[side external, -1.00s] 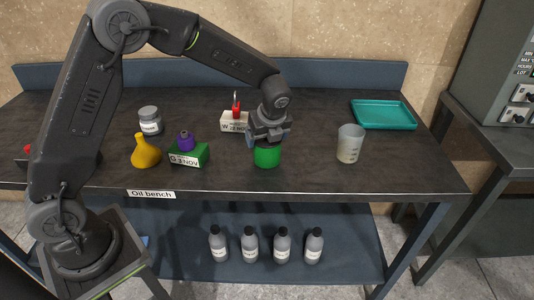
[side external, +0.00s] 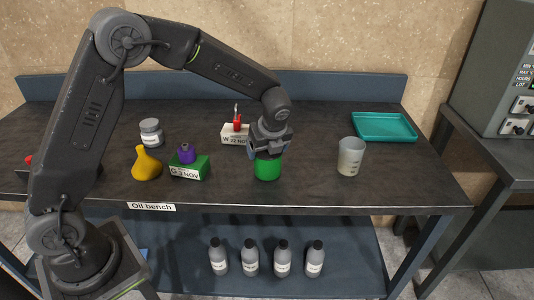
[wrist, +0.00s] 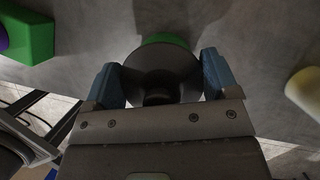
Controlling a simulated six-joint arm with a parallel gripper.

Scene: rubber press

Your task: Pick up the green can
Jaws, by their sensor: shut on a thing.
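The green can (side external: 268,170) stands upright on the dark bench top, right of centre near the front edge. My gripper (side external: 268,149) is above it, pointing down, with its fingers at the can's upper part. In the wrist view my gripper's blue fingers (wrist: 162,78) are on either side of the can's dark round top (wrist: 160,64). A strip of the green can (wrist: 165,38) shows beyond that top. My gripper is shut on the can. I see no clear gap between the can's base and the bench.
On the bench (side external: 325,190), a translucent beaker (side external: 351,157) stands right of the can. A teal tray (side external: 384,127) lies at the back right. A white block with a red-handled item (side external: 236,133) is behind left. Left are a green block (side external: 190,168), yellow flask (side external: 146,165) and grey jar (side external: 151,133).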

